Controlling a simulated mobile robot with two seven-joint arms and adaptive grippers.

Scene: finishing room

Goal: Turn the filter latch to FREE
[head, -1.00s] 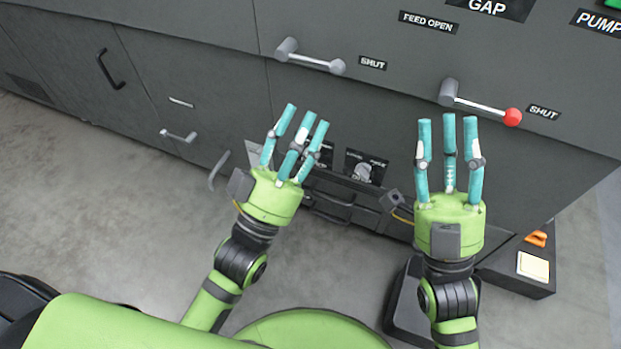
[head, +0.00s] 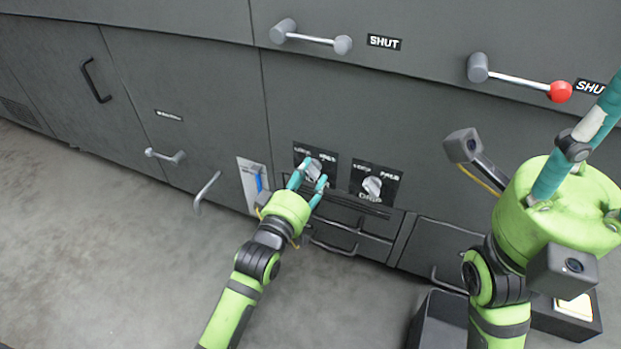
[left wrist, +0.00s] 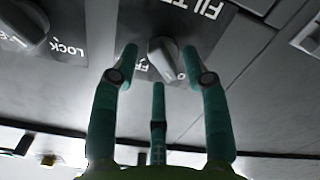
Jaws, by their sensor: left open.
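The filter latch (head: 314,167) is a grey knob on a black plate marked LOCK and FREE, low on the dark cabinet front. In the left wrist view the latch (left wrist: 163,57) sits between my spread teal fingers, under FILTER lettering that appears upside down. My left gripper (head: 306,178) is open around the latch; I cannot tell whether any finger touches it. The fingers hide part of the latch, and which mark it points to is unclear. My right gripper (head: 585,150) is raised at the right, away from the latch, its fingers partly cut off by the frame.
A similar knob (head: 372,187) with LOCK and FREE marks sits just right of the latch. A lever (head: 310,38) and a red-ended lever (head: 525,82) are above, both beside SHUT labels. Drawer handles (head: 333,247) are below. The floor (head: 90,240) at left is clear.

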